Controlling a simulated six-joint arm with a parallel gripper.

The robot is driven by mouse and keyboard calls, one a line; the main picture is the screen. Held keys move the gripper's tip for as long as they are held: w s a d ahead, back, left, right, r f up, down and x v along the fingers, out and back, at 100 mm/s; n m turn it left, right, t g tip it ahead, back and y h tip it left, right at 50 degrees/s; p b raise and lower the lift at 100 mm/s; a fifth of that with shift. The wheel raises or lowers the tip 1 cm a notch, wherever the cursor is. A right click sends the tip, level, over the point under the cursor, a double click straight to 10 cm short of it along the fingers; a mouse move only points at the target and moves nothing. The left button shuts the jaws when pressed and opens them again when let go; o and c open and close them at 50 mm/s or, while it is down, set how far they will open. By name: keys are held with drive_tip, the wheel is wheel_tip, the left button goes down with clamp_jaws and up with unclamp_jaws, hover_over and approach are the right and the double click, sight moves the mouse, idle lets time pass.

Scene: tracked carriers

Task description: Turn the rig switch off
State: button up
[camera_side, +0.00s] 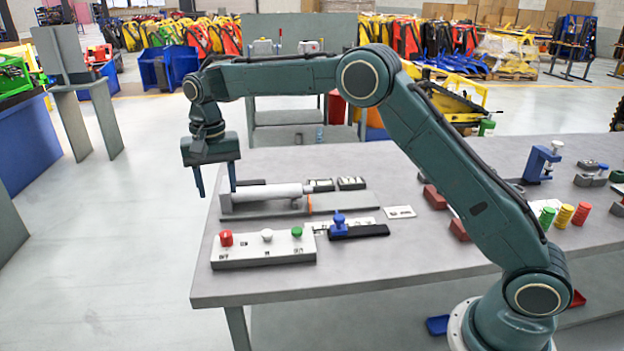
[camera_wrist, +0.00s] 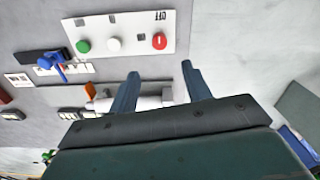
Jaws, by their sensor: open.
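A white control panel (camera_side: 264,252) lies near the table's front left edge. It carries a red button (camera_side: 226,239), a white button (camera_side: 267,235) and a green button (camera_side: 297,232) in a row. In the wrist view the panel (camera_wrist: 128,20) shows the red button (camera_wrist: 159,41) beside lettering that looks like OFF. The white (camera_wrist: 114,44) and green (camera_wrist: 83,46) buttons are to its left. My gripper (camera_side: 216,192) is open and empty, pointing down above the table's left side, apart from the panel. In the wrist view its fingertips (camera_wrist: 160,70) show just below the panel.
A grey cylinder on a rail (camera_side: 265,193) lies behind the panel, close to my fingers. A blue-knobbed device (camera_side: 340,228) on a dark bar stands right of the panel. Dark red blocks (camera_side: 434,197) and coloured stacks (camera_side: 564,216) are farther right. Bare table lies in front of these.

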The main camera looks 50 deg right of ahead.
drive_tip(key=shift+r, duration=0.75)
drive_tip(key=shift+s+r, duration=0.1)
drive_tip(key=s+d+r+n+t, duration=0.1)
drive_tip(key=s+d+r+n, duration=0.15)
drive_tip(key=s+r, duration=0.5)
drive_tip(key=s+d+r+n+t, duration=0.15)
drive_tip(key=s+d+r, duration=0.3)
drive_tip(key=s, duration=0.55)
drive_tip(key=s+d+f+n+t, duration=0.1)
drive_tip(key=s+f, duration=0.1)
drive_tip(key=s, duration=0.9)
drive_tip(key=s+d+f+n+t, duration=0.1)
drive_tip(key=s+f+n+t, duration=0.1)
drive_tip(key=s, duration=0.9)
drive_tip(key=shift+s+d+f, duration=0.15)
drive_tip(key=shift+d+f, duration=0.1)
drive_tip(key=shift+f, duration=0.15)
